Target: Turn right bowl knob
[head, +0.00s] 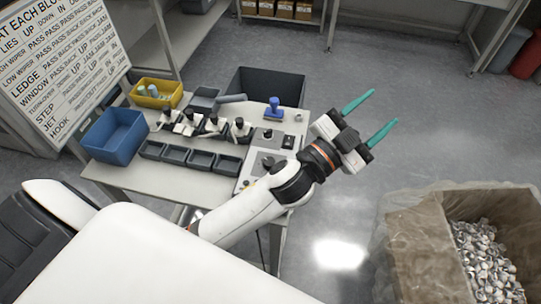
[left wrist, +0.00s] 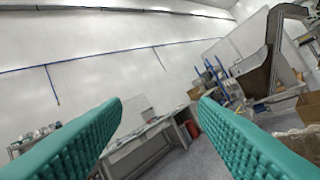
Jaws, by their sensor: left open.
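A grey control panel (head: 255,170) lies on the right part of the table, partly hidden by my left arm. It carries dark knobs: one (head: 268,161) close to my arm and a smaller one (head: 267,134) farther back. I cannot tell from their markings which is the right bowl knob. My left gripper (head: 384,108) has green fingers spread apart, with nothing between them. It is past the table's right edge, above the floor and clear of the knobs. In the left wrist view the fingers (left wrist: 160,125) frame a far wall and bench; no knob shows there. My right gripper is not seen.
The table (head: 160,178) also holds a blue bin (head: 115,135), a yellow bin (head: 157,93), black trays (head: 200,159), several small fixtures (head: 213,124) and a blue-topped device (head: 275,107). A large box of small parts (head: 490,260) stands at lower right. Floor between is open.

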